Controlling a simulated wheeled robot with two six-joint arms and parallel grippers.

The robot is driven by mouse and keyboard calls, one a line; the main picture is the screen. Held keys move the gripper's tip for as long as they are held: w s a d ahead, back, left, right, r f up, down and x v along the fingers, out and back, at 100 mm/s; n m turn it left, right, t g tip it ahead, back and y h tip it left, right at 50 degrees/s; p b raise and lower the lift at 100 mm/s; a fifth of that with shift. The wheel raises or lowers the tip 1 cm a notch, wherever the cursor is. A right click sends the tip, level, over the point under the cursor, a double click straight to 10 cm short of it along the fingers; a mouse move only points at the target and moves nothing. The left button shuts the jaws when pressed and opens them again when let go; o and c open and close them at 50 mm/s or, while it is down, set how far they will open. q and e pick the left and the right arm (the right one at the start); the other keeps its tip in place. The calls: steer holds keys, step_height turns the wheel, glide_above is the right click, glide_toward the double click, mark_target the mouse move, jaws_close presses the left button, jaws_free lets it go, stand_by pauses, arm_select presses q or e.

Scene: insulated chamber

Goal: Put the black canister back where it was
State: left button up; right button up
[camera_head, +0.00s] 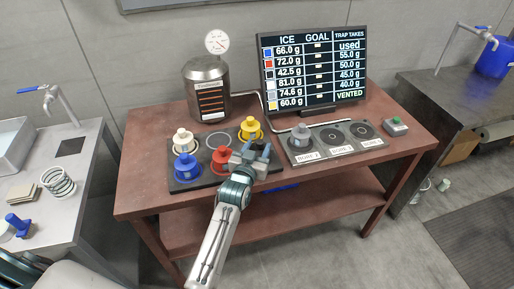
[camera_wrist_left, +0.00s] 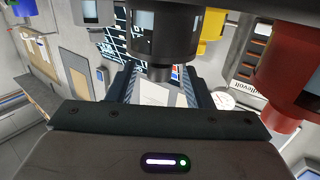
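The black canister (camera_wrist_left: 164,35) shows in the left wrist view, upside down in that picture, just beyond my left gripper's fingers. In the head view it is mostly hidden by my left gripper (camera_head: 254,153), at the front right of the dark tray (camera_head: 207,177). The left fingers (camera_wrist_left: 160,88) are spread, with a clear gap between them; I cannot tell whether they touch the canister. The red canister (camera_head: 221,160) stands left of the gripper, and the yellow canister (camera_head: 250,129) stands behind it. My right gripper is out of view.
A white canister (camera_head: 183,140) and a blue canister (camera_head: 185,167) stand on the tray; one ring (camera_head: 215,141) is empty. A grey canister (camera_head: 301,136) stands on the left bore of the bore plate (camera_head: 335,153). The metal vessel (camera_head: 207,91) and the screen (camera_head: 314,68) are behind.

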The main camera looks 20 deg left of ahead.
arm_select(q)
steer(key=shift+r, duration=0.35)
steer(key=s+b, duration=0.2)
steer(key=s, duration=1)
steer(key=shift+r, duration=0.2)
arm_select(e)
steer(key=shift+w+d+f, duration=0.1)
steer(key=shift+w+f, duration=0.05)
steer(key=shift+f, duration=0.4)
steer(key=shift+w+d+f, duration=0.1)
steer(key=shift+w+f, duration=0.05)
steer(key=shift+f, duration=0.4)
arm_select(q)
steer(key=shift+d, duration=0.1)
